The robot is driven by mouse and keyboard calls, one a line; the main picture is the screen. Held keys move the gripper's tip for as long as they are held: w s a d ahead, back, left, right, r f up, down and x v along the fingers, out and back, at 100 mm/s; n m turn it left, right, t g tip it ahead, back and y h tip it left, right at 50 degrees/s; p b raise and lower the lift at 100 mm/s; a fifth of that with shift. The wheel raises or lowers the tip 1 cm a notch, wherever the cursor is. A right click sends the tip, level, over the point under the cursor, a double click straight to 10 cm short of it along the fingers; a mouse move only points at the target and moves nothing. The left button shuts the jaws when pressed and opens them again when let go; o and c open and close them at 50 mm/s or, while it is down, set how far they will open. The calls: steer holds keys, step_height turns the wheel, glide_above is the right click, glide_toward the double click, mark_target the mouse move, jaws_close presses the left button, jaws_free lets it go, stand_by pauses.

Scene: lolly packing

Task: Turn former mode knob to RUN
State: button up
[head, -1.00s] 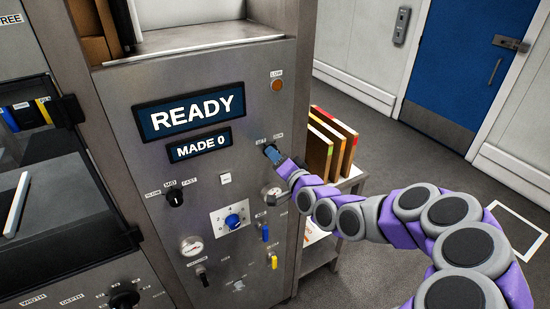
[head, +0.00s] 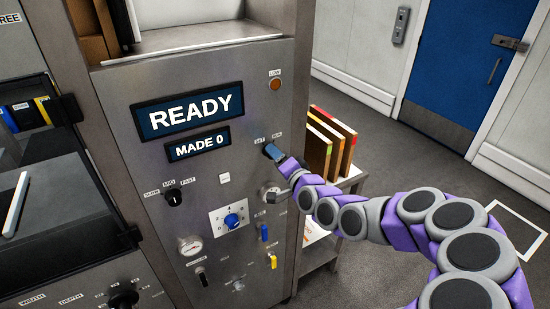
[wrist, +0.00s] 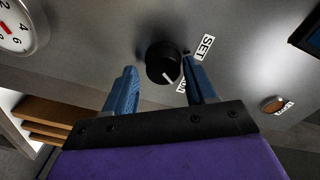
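The former mode knob (wrist: 163,62) is round and black with a white pointer line. In the wrist view its pointer faces down and slightly right, toward the side of the partly hidden RUN label (wrist: 181,87). The SET label (wrist: 204,47) is up and right of the knob. My gripper (wrist: 160,88) has its blue fingers apart, one toward each side of the knob, with visible gaps between. In the head view my gripper (head: 272,151) is at the panel just below the SET and RUN labels and hides the knob.
The grey panel (head: 150,235) carries a READY display (head: 188,112), a MADE 0 display (head: 197,145), a blue knob (head: 233,221), a black speed knob (head: 174,198) and a gauge (head: 190,246). A shelf with boards (head: 322,150) stands right.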

steer(key=shift+o, duration=0.6)
steer(key=shift+d, duration=0.1)
steer(key=shift+s, duration=0.1)
steer(key=b+v, duration=1.3)
steer(key=v, duration=0.4)
steer(key=shift+r, duration=0.1)
